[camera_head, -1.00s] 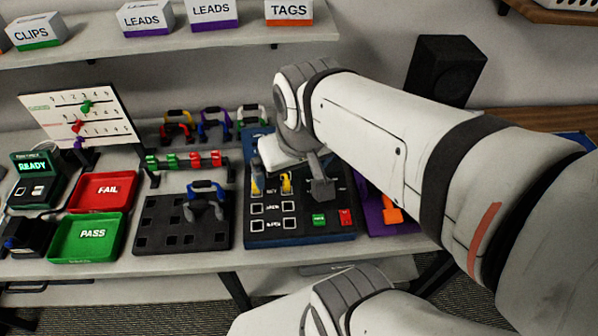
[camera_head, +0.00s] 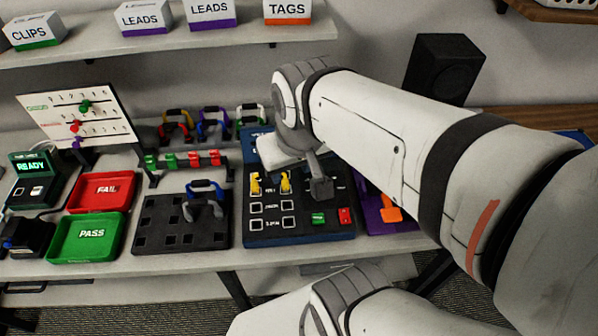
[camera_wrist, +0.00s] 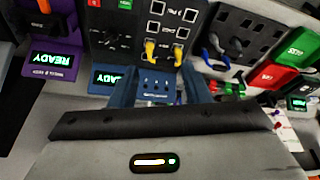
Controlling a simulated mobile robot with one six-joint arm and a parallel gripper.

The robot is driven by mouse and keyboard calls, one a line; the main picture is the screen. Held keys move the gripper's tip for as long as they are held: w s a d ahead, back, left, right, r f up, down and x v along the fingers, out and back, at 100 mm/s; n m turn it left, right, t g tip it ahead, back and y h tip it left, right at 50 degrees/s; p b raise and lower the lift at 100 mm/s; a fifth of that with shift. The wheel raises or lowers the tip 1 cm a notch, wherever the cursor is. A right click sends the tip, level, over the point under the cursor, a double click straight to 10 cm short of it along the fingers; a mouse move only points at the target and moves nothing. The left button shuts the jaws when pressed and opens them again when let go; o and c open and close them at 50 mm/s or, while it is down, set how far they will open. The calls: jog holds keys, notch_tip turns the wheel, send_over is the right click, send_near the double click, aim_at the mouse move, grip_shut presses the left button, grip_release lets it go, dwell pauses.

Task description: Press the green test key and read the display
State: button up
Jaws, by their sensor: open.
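The blue-edged tester (camera_head: 300,238) lies on the bench with a dark face. Its green key (camera_head: 318,218) is at the lower right, left of a red key (camera_head: 345,216). The green key also shows at the top edge of the wrist view (camera_wrist: 124,4). The tester's display (camera_wrist: 108,77) is lit, reads READY and appears upside down in the wrist view; my arm hides it in the head view. Two yellow plugs (camera_head: 285,182) stand in the top row. My gripper (camera_wrist: 160,92) is open and empty over the tester's back part, apart from the green key.
A purple unit (camera_head: 388,215) with an orange part stands close on the right. A black socket block (camera_head: 180,232) with a blue-handled lead is on the left. Beyond it are a red FAIL tray (camera_head: 98,205) and a green PASS tray (camera_head: 85,252).

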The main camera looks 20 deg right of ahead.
grip_shut()
dwell(0.8)
